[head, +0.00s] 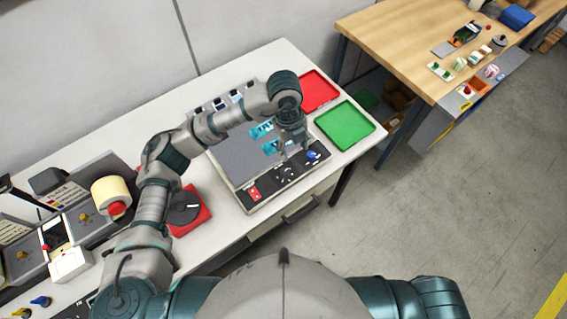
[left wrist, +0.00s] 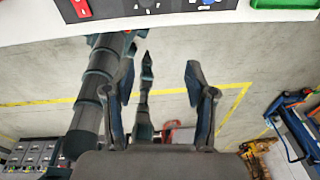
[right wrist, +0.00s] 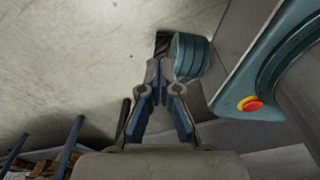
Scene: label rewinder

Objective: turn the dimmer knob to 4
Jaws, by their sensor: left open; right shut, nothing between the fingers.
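My left gripper (head: 294,152) is over the front of the grey machine, above its black control panel (head: 285,181). A blue knob (head: 312,155) sits at the panel's right end, close to the gripper. No label shows which control is the dimmer, and the knob's setting is too small to read. In the left wrist view my left gripper (left wrist: 160,75) is open and empty; the blue knob (left wrist: 208,2) is cut off at the top edge. In the right wrist view my right gripper (right wrist: 161,70) is shut and empty, away from the table.
Red switches (head: 254,193) are at the panel's left end. A red box with a dark dial (head: 186,207) stands left of the machine. A red tray (head: 318,91) and a green tray (head: 345,126) lie to the right. A wooden bench (head: 400,50) stands beyond a floor gap.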

